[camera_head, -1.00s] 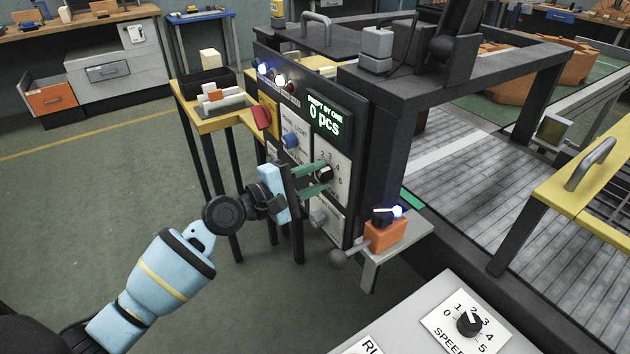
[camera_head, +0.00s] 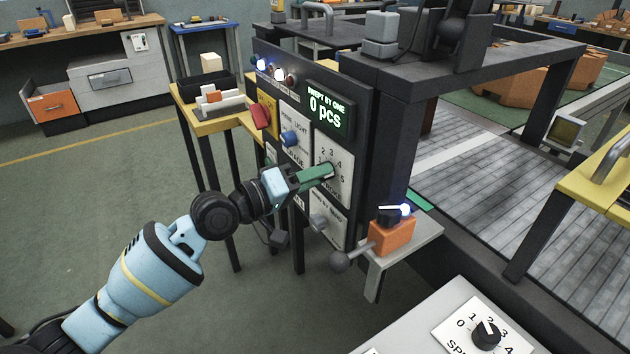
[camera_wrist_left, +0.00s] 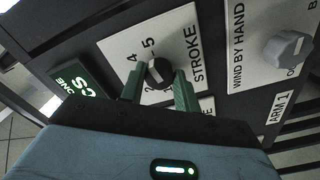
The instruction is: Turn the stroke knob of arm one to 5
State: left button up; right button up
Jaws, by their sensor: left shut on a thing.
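The stroke knob (camera_wrist_left: 158,72) is small, round and black, on a white plate (camera_wrist_left: 130,45) marked STROKE, with 4 and 5 readable beside the knob. My left gripper (camera_wrist_left: 160,84) has its two green fingers on either side of the knob and is shut on it. In the head view my left gripper (camera_head: 324,173) reaches the stroke plate (camera_head: 340,160) from the left, and its fingers hide most of the knob. I cannot tell which number the knob points to. An ARM 1 label (camera_wrist_left: 281,106) is on the same panel. My right gripper is not in view.
Close by are a wind-by-hand knob (camera_head: 319,222), a blue knob (camera_head: 290,138), a red knob (camera_head: 260,116) and a display (camera_head: 326,108) reading 0 pcs. An orange box (camera_head: 391,237) with a lever stands right of the panel. A speed dial (camera_head: 486,334) is at the lower right.

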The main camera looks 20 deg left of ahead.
pick_arm(q)
jog(key=shift+f+m+b, duration=0.1)
jog(key=shift+m+b, duration=0.35)
jog(key=shift+m, duration=0.65)
jog(key=o, duration=1)
jog(key=shift+c, duration=0.2)
jog(key=v, duration=0.8)
